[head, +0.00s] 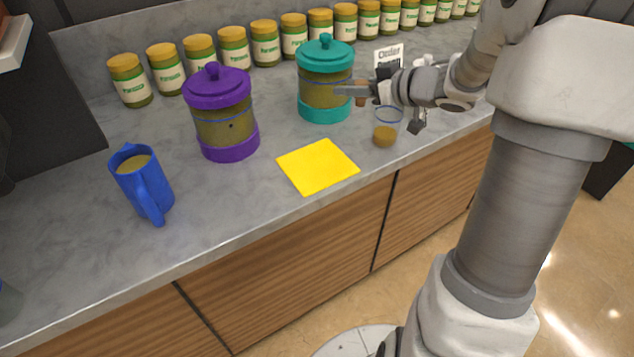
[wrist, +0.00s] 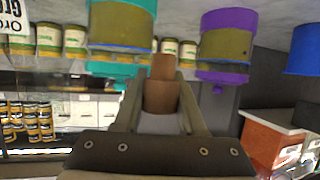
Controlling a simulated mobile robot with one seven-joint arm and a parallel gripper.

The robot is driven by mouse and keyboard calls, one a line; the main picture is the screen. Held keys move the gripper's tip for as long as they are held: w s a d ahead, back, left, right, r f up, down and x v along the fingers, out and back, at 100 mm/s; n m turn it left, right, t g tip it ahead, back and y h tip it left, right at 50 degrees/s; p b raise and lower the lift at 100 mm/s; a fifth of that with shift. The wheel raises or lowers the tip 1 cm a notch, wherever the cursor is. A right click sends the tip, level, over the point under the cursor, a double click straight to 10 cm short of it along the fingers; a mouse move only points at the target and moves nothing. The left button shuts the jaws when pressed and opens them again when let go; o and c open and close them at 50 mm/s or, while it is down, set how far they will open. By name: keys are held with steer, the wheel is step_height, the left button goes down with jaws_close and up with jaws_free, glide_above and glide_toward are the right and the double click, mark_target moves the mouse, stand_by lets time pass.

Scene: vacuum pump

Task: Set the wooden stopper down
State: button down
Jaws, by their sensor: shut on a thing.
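My gripper (head: 364,91) is shut on the wooden stopper (head: 360,99), a small brown piece held in the air above the counter, in front of the teal jar's right side. In the wrist view the stopper (wrist: 160,96) sits between the two fingers of the gripper (wrist: 160,84), with its narrower end pointing away from me. The fingers cover its sides. A clear glass (head: 386,132) with brown contents low in it stands on the counter just below and right of the gripper.
A yellow square (head: 317,166) lies flat near the counter's front edge. A teal jar (head: 324,85), a purple jar (head: 224,120) and a blue mug (head: 143,182) stand nearby. Counter (head: 240,205) around the yellow square is clear.

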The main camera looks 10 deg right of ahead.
step_height(320, 180, down, 3)
steer(key=d+b, duration=0.2)
steer(key=b, duration=0.5)
glide_above(309, 159)
step_height(309, 159, down, 7)
steer(key=shift+r, duration=0.2)
steer(key=shift+f+b, duration=0.95)
steer(key=shift+f, duration=0.9)
steer(key=shift+f, duration=0.15)
steer(key=c, duration=0.5)
jaws_free()
